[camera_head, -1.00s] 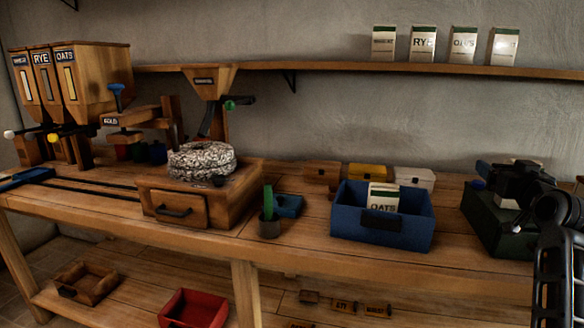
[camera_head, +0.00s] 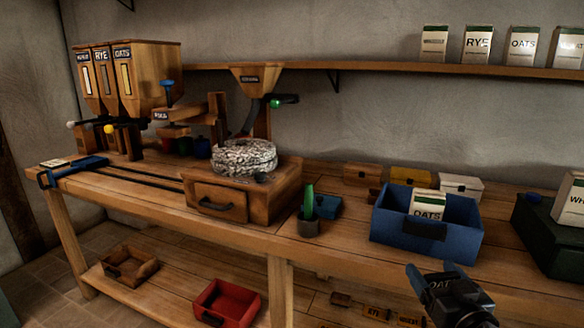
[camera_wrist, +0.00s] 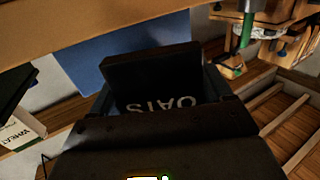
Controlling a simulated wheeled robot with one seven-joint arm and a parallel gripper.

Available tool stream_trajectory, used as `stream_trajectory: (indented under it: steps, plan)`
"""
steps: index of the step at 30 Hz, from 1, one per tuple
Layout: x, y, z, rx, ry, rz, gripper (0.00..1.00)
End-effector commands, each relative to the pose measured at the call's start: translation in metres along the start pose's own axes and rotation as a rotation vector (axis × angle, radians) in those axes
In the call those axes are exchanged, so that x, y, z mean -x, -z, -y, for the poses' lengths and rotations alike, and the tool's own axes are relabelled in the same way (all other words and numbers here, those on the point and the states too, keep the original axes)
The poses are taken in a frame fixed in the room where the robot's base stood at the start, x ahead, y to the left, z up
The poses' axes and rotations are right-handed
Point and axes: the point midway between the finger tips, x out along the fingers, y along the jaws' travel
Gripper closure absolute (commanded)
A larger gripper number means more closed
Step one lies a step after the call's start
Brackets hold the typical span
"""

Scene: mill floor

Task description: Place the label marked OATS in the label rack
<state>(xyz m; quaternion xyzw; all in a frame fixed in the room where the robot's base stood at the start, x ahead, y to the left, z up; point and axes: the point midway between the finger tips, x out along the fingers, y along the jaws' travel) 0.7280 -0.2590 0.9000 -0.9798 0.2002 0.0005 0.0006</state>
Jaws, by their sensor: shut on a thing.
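My gripper (camera_head: 434,274) is in front of the bench, below the blue box. It is shut on a dark label, the OATS label (camera_head: 438,285), whose letters "OAT" show between the fingers. In the wrist view the OATS label (camera_wrist: 165,104) shows its lettering upside down, partly hidden between the dark fingers. I cannot pick out the label rack for sure in either view.
On the bench stand a blue box (camera_head: 384,222) with an OATS packet (camera_head: 427,205), a green box (camera_head: 540,235) with a WHEAT packet (camera_head: 573,203), and a millstone on a drawer box (camera_head: 275,203). Small wooden plates, one a RYE plate (camera_head: 376,312), lie on the lower shelf.

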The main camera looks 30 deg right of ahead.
Motion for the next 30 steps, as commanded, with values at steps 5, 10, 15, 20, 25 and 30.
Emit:
stream_trajectory:
  steps: [5,10,15,20,25,30]
  plan:
    - [0.007,-0.039,0.065,0.001,0.100,0.004,0.52]
    - [0.013,-0.066,0.110,0.001,0.167,0.002,0.52]
    - [0.018,-0.090,0.148,0.003,0.224,0.001,0.52]
    - [0.021,-0.110,0.181,0.002,0.274,0.001,0.52]
    - [0.024,-0.128,0.209,0.002,0.315,0.000,0.52]
    - [0.027,-0.141,0.231,0.002,0.347,-0.001,0.52]
